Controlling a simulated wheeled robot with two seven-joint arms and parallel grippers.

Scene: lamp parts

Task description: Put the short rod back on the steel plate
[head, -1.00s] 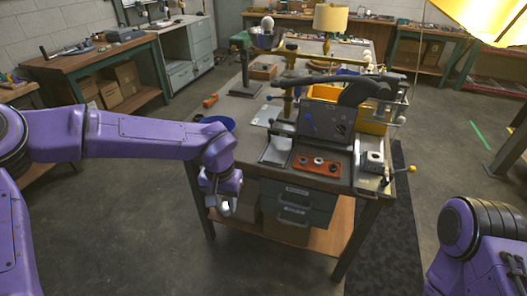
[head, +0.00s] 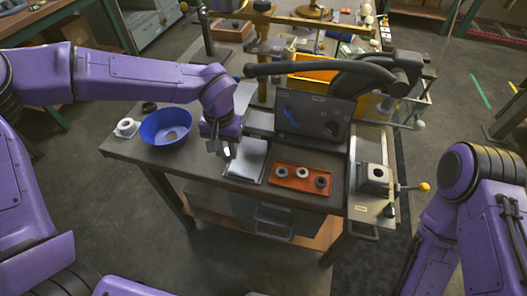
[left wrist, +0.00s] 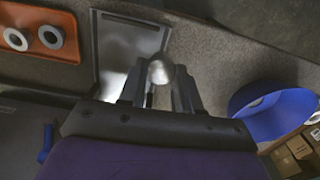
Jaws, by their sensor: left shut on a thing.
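My left gripper (head: 222,152) is shut on a short, pale metallic rod with a rounded end. The rod (left wrist: 160,72) shows between the two fingers in the left wrist view, and only a small pale bit shows in the head view. A flat, shiny grey plate, which looks like the steel plate (head: 252,158), lies on the bench just right of the gripper. It also shows in the left wrist view (left wrist: 128,42), beyond the fingers. The rod appears above the bench; I cannot tell its exact height. My right gripper is not in view.
An orange tray (head: 288,185) with three rings lies right of the plate. A blue bowl (head: 166,128) and a small white part (head: 127,127) stand to the left. A dark panel box (head: 310,115) stands behind. A small block (head: 374,178) sits at the right.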

